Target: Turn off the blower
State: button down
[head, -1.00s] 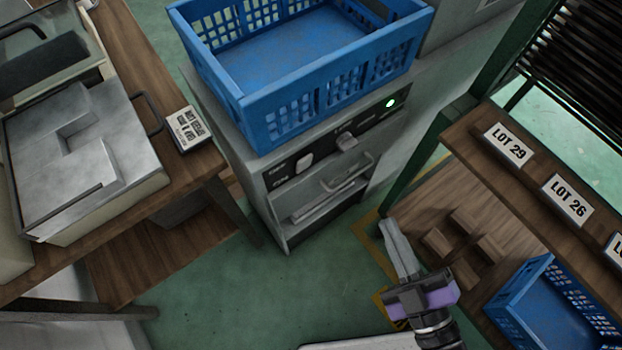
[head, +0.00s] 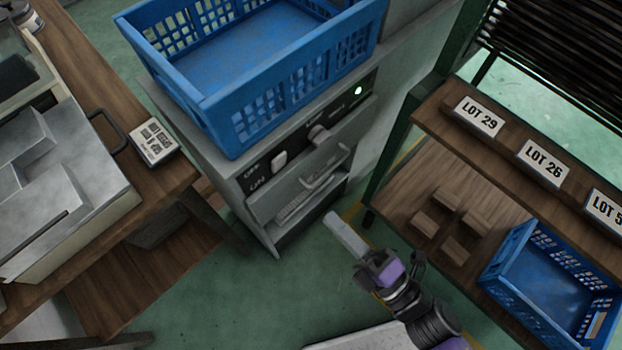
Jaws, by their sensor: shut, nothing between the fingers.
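The blower is a grey cabinet (head: 262,232) with a black control strip on its front, in the head view. A pale rocker switch (head: 279,159) sits on the strip beside OFF and ON lettering. A grey knob (head: 319,136) is to its right, and a green lamp (head: 358,90) is lit at the right end. My gripper (head: 333,218) is shut and empty. It is in front of the cabinet, below and right of the switch in the picture, and appears apart from it. Which way the switch is tipped is hard to tell.
A blue crate (head: 226,112) stands on the cabinet, above the strip. A handle (head: 325,168) sticks out below the knob. A wooden bench (head: 164,190) is at left; a shelf with LOT labels (head: 478,116) and another blue crate (head: 497,262) are at right. Green floor lies between.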

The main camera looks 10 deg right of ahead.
aim_at(276, 162)
jog(key=p+x, duration=0.1)
jog(key=x, duration=1.2)
jog(key=shift+w+a, duration=0.1)
jog(key=shift+w, duration=0.1)
jog(key=shift+r+p, duration=0.1)
jog(key=shift+p, duration=0.3)
